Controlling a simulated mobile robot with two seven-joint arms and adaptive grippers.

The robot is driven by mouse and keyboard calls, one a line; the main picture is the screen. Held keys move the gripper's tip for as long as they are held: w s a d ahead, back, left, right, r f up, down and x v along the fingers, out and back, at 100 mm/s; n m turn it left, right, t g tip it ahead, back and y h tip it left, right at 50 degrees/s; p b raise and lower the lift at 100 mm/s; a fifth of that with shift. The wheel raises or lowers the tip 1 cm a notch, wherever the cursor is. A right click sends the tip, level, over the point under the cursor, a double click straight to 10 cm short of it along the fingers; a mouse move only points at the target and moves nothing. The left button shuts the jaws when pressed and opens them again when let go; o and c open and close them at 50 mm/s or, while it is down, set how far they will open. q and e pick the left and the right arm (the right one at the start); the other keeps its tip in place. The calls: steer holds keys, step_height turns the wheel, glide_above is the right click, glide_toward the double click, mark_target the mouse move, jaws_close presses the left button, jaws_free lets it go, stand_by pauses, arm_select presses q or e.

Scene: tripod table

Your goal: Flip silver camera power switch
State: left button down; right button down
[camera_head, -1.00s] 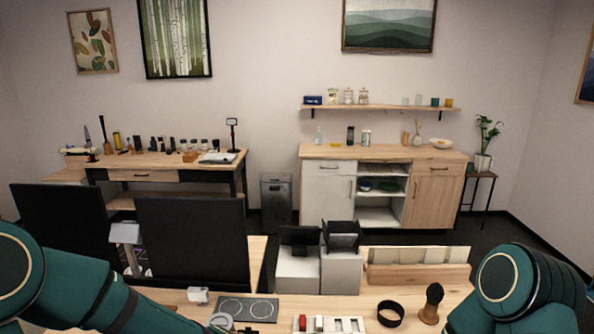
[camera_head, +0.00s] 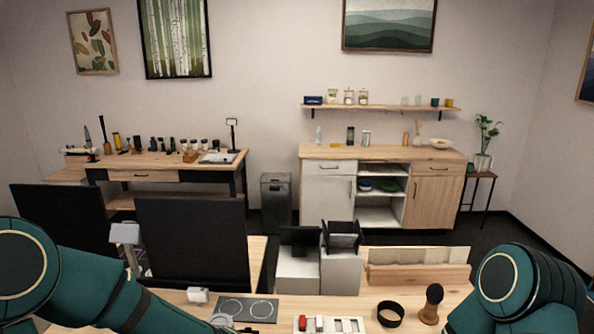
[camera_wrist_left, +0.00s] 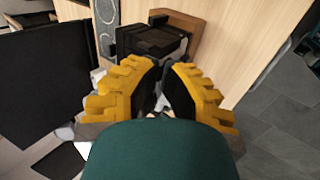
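In the left wrist view, a black boxy object with a light grey edge (camera_wrist_left: 150,42) lies just beyond my left gripper (camera_wrist_left: 164,70). It may be the camera, but I cannot make out a power switch on it. A brown wooden piece (camera_wrist_left: 195,22) is behind it. My left gripper has yellow fingers with black pads; they stand apart with a narrow gap and nothing clearly between them. Whether the fingertips touch the object I cannot tell. In the head view only my arms show; both grippers are out of that frame.
A dark panel with two white rings (camera_head: 246,310), a small white block (camera_head: 198,296), a tray with red and white pieces (camera_head: 330,324), a black ring (camera_head: 390,313) and a dark wooden-handled tool (camera_head: 432,303) are on the table. Dark monitor-like panels (camera_head: 192,240) stand behind at the left.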

arm_select(q)
steer(key=shift+d, duration=0.55)
steer(key=shift+a, duration=0.15)
stand_by(0.6)
steer(key=a+p+v, duration=0.1)
steer(key=p+v, duration=0.2)
steer(key=v, duration=0.3)
stand_by(0.6)
